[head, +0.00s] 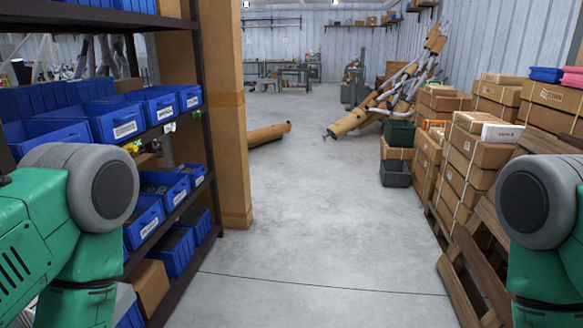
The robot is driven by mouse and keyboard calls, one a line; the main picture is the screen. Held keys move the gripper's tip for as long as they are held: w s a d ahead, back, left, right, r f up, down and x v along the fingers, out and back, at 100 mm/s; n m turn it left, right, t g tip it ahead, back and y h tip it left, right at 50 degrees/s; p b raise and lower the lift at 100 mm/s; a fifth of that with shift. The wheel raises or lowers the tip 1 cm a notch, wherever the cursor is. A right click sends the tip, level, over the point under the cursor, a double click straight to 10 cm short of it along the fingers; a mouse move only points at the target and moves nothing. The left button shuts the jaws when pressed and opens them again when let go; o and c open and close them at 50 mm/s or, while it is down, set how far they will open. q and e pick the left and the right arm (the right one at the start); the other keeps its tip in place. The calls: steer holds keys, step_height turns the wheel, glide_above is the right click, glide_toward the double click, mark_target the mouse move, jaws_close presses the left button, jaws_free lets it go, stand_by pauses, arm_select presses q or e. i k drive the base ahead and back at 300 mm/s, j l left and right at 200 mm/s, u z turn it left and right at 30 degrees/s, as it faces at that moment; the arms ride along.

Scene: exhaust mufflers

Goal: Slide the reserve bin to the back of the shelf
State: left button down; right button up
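A dark shelf rack (208,150) stands on the left. Its upper level holds a row of blue labelled bins, one of them at the front (112,122). A lower level holds more blue bins (168,190), and further bins (176,252) sit below that. I cannot tell which one is the reserve bin. My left arm's green and grey links show in front of the shelf and cover part of it. My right arm shows at the right edge. Neither gripper is in view.
A cardboard column (232,110) stands just behind the shelf. Stacked cartons (478,150) and wooden pallets (468,262) line the right side. Grey and green crates (396,174) sit further back, near leaning tubes (385,98). The concrete floor (310,220) in the middle is clear.

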mark_target(196, 172)
steer(key=i, duration=1.95)
steer(key=i+u, duration=0.15)
steer(key=i, duration=0.35)
steer(key=i+l+u, duration=0.1)
steer(key=i, duration=0.35)
steer(key=i+l+u, duration=0.15)
steer(key=i, duration=0.35)
steer(key=i+l+u, duration=0.15)
steer(key=i, duration=0.3)
steer(key=i+l+u, duration=1.1)
steer(key=l+u, duration=0.15)
